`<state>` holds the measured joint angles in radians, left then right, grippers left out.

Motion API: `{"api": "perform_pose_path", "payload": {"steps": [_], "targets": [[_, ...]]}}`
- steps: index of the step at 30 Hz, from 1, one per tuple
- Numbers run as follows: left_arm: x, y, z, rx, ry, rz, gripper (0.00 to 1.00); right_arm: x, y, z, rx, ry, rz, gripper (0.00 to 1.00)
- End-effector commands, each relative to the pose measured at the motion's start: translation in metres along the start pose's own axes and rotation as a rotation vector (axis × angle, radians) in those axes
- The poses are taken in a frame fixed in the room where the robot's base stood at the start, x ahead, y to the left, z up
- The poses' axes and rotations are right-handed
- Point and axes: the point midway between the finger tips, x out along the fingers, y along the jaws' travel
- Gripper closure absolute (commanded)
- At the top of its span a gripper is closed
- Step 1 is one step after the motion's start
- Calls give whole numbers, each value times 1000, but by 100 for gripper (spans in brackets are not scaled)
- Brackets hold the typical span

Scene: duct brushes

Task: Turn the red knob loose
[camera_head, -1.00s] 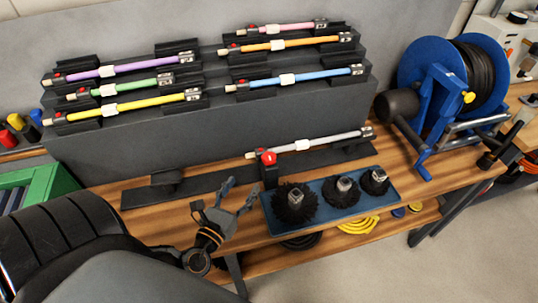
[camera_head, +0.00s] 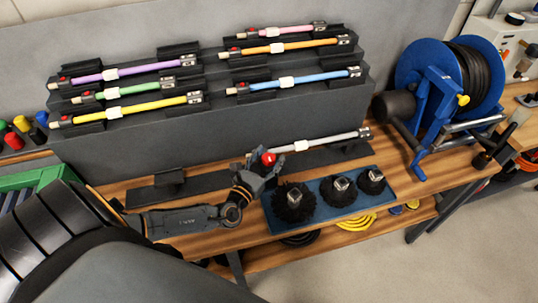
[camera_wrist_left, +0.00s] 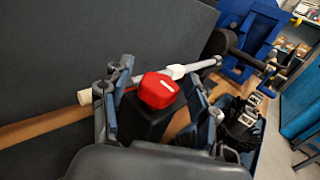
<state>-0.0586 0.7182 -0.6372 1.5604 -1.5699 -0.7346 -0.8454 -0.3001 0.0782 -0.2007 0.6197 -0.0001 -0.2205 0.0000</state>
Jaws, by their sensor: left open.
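The red knob (camera_head: 268,159) is a faceted cap on a dark block. It holds a grey rod (camera_head: 325,140) with a white collar on the dark bench rail. My left gripper (camera_head: 262,170) is at the knob, partly in front of the block. In the left wrist view the red knob (camera_wrist_left: 158,90) shows between the two spread fingers of the left gripper (camera_wrist_left: 156,98), with gaps on both sides. The gripper is open and holds nothing. My right gripper does not show.
A blue tray (camera_head: 322,205) with several black round brushes lies close right of the gripper. A grey stepped rack (camera_head: 215,130) with coloured rods stands behind. A blue hose reel (camera_head: 425,110) is at the right. Bare wood (camera_head: 205,240) shows along the bench front.

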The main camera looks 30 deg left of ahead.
Motion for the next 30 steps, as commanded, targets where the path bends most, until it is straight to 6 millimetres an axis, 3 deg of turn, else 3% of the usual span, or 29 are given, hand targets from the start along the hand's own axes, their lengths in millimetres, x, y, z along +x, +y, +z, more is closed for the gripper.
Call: {"api": "perform_pose_path", "payload": {"steps": [9, 18, 30], "targets": [[3, 0, 0, -1, 0, 0, 40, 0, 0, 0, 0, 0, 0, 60], [3, 0, 0, 0, 0, 1, 95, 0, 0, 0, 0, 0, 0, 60], [3, -1, 1, -4, 0, 81, 95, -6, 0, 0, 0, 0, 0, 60]]}}
